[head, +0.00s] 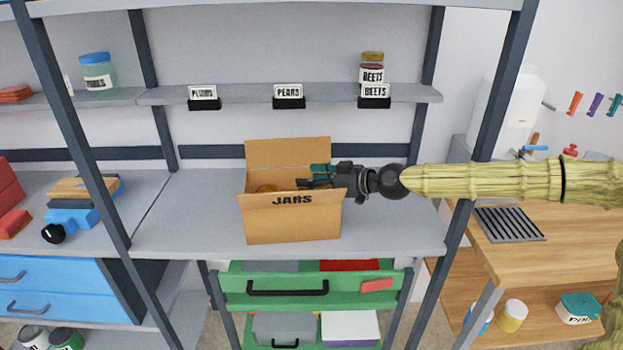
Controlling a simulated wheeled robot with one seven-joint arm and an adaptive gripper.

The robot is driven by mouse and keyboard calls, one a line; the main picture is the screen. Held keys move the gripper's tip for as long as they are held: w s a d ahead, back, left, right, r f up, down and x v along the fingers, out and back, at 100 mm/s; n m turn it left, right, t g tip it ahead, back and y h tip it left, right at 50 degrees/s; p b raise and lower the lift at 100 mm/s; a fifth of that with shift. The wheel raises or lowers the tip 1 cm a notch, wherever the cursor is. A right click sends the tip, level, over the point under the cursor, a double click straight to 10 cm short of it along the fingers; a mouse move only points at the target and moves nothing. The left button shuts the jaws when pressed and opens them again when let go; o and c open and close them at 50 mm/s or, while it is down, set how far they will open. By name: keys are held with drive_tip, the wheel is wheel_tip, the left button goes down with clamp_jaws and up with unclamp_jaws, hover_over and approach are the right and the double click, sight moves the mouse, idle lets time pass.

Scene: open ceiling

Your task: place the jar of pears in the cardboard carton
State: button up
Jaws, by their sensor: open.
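The cardboard carton (292,222) stands open on the middle shelf, marked JARS on its front, with its back flap raised. A round golden-brown top (266,188), like a jar lid, shows inside it at the left. Its label is hidden by the front wall, so I cannot read whether it is the jar of pears. My gripper (306,182) reaches in from the right, over the carton's opening. It is open, with nothing visible between its fingers, and appears apart from the lid, to its right.
The upper shelf holds label cards for plums, pears (289,91) and beets, with a jar of beets (372,72) behind its card. No jar stands behind the pears card. Dark uprights (470,150) flank the bay. The shelf (185,225) left of the carton is clear.

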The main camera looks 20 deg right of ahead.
drive_tip(key=shift+s+d+r, duration=0.1)
drive_tip(key=shift+d+r, duration=0.15)
drive_tip(key=shift+r, duration=0.05)
drive_tip(key=b+v, duration=0.1)
drive_tip(key=v, duration=1)
drive_tip(key=shift+s+r, duration=0.2)
idle(0.9)
